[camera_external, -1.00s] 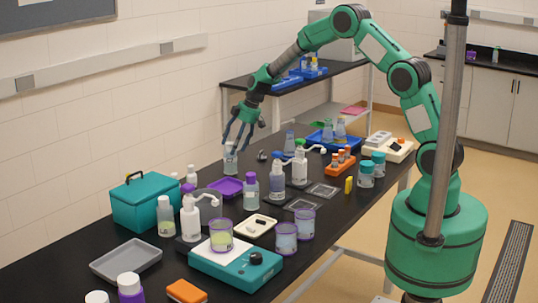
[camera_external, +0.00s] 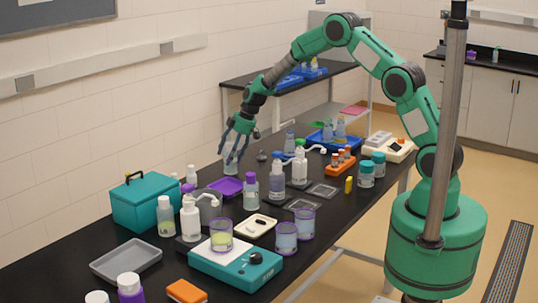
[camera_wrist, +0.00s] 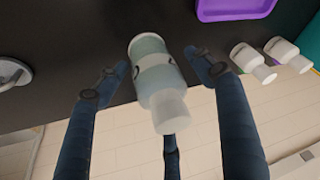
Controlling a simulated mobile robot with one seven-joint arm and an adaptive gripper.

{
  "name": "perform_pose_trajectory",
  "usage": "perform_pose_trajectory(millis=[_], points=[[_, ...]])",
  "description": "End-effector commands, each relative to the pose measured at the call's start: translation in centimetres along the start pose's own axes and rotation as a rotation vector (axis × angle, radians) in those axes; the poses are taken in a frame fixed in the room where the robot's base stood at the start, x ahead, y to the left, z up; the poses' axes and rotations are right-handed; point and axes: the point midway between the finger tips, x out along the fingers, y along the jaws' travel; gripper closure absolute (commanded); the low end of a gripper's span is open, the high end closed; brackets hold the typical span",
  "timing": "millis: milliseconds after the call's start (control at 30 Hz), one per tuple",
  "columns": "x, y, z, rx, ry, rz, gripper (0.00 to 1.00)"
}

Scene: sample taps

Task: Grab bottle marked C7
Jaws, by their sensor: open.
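A pale, translucent bottle with a white cap and a white label (camera_wrist: 157,82) stands on the black bench between the fingers of my gripper (camera_wrist: 155,75) in the wrist view. Dark marks show on its label, but I cannot read them. In the external view, the bottle (camera_external: 231,163) is at the far left side of the bench, partly hidden by the fingers. My gripper (camera_external: 234,140) is open, with its fingers spread around the bottle's upper part. I cannot tell whether any finger touches it. Labels on the other bottles are too small to read.
A purple tray (camera_external: 226,187) and two small white-capped bottles (camera_wrist: 252,62) stand near the bottle. A teal box (camera_external: 145,203) is nearer the camera. Pump bottles (camera_external: 277,180) stand to the right. The wall runs close behind the bench.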

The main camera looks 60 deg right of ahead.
Motion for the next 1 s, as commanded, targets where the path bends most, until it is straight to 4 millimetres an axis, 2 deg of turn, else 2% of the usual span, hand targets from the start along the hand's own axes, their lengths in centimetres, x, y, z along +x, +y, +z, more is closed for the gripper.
perform_pose_trajectory(millis=[333,367,600,1000], points=[[0.01,-0.01,0.03,0.000,0.000,0.000,0.32],[0.01,-0.01,0.03,0.000,0.000,0.000,0.36],[0.01,-0.01,0.04,0.000,0.000,0.000,0.83],[-0.45,0.03,-0.20,0.000,0.001,0.001,0.83]])
